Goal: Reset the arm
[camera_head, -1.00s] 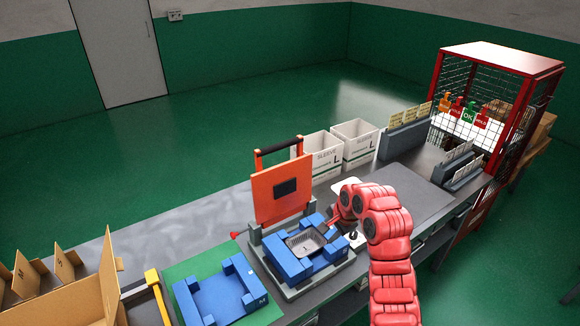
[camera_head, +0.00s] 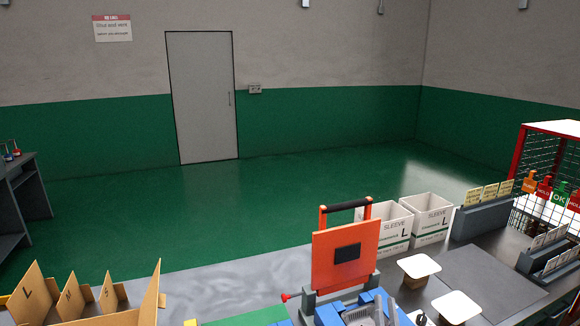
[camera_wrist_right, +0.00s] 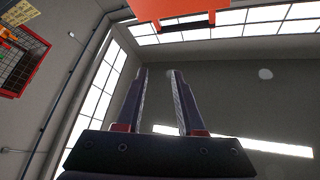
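A foil tray (camera_head: 360,320) sits in the blue fixture (camera_head: 328,315), partly cut off by the frame's bottom edge. The orange press plate (camera_head: 346,252) with a black handle stands raised behind it. An orange panel also shows at the top of the right wrist view (camera_wrist_right: 178,8). My left gripper is not in view.
Two white sleeve boxes (camera_head: 393,232) stand behind the press. Two white-topped stands (camera_head: 419,266) are on the bench to its right. A red wire cage (camera_head: 545,150) is at the far right. Cardboard dividers (camera_head: 110,296) stand at the lower left.

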